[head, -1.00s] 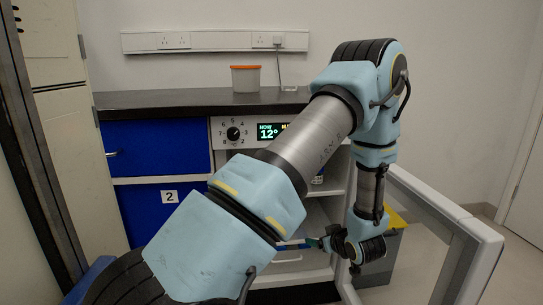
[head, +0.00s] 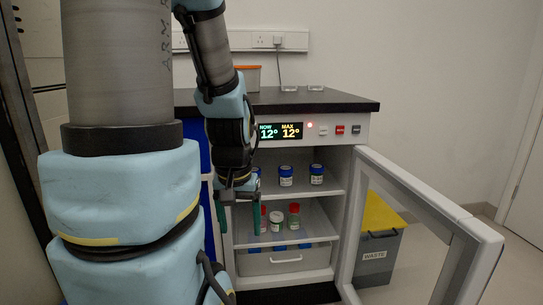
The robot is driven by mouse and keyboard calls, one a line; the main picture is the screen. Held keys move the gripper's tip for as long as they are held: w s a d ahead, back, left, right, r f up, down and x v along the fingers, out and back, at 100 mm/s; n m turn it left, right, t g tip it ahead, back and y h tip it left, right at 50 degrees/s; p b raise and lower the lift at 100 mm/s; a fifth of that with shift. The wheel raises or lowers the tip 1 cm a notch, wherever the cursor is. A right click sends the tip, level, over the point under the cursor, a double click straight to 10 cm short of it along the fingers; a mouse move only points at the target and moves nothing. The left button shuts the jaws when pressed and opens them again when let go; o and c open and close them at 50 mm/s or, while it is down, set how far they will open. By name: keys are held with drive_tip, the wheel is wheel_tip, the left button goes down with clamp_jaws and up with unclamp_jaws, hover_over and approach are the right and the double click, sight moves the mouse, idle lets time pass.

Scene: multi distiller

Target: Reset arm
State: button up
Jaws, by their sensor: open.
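My gripper (head: 239,217) points downward in front of the left side of the open fridge (head: 337,212). Its two greenish fingers are apart, with nothing visible between them. My arm covers the left part of the view and hides much of the blue cabinet. A red-capped bottle shows just right of the right finger, partly behind it.
The fridge door (head: 418,200) stands open to the right. Blue-capped bottles (head: 286,176) stand on the upper shelf. A white-capped jar (head: 276,222) and a red-capped bottle (head: 294,217) stand below. A yellow-lidded waste bin (head: 375,255) stands behind the door.

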wheel_tip(320, 180, up, 30)
drive_tip(key=p, duration=2.9)
drive_tip(key=shift+p, duration=0.35)
drive_tip(key=shift+f, duration=0.1)
